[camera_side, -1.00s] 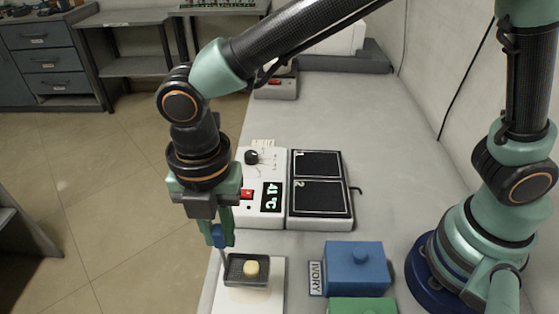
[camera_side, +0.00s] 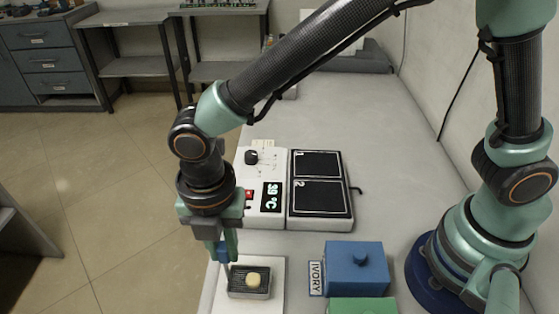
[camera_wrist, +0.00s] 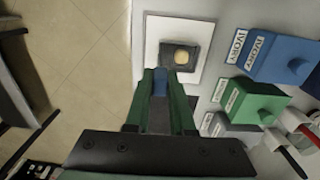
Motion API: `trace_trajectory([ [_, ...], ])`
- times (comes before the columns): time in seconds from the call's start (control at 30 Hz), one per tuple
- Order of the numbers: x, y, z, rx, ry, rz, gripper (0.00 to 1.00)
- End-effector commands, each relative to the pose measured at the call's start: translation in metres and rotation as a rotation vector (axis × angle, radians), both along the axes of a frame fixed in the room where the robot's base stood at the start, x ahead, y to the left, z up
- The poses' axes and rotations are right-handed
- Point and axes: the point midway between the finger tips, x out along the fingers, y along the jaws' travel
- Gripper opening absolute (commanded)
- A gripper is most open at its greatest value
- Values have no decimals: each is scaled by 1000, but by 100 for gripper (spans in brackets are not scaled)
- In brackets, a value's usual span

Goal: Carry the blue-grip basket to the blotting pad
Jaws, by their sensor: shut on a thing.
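The basket (camera_side: 237,291) is a small dark mesh tray with a pale yellow block (camera_side: 253,280) in it. Its blue grip (camera_side: 221,252) rises at the left side. My gripper (camera_side: 224,249) is shut on the blue grip, and the wrist view also shows the grip (camera_wrist: 160,82) between the green fingers. The white blotting pad (camera_side: 272,305) lies at the front left of the bench. The basket is over the pad, well inside its edges in the wrist view. I cannot tell whether its underside touches the pad.
A blue lidded box (camera_side: 356,277) labelled IVORY and a green box (camera_side: 362,306) stand right of the pad. A white heater unit (camera_side: 270,218) reading 39 °C and a black two-panel plate (camera_side: 318,192) lie behind. The bench's left edge is close to the pad.

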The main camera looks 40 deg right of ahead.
Motion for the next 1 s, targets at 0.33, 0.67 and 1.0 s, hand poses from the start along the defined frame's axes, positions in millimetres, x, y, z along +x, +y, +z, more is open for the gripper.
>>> trace_trajectory([
  [0.33,0,0,-3,0,0,0,0],
  [0.67,0,0,-6,0,0,0,37],
  [1.0,0,0,-6,0,0,0,57],
])
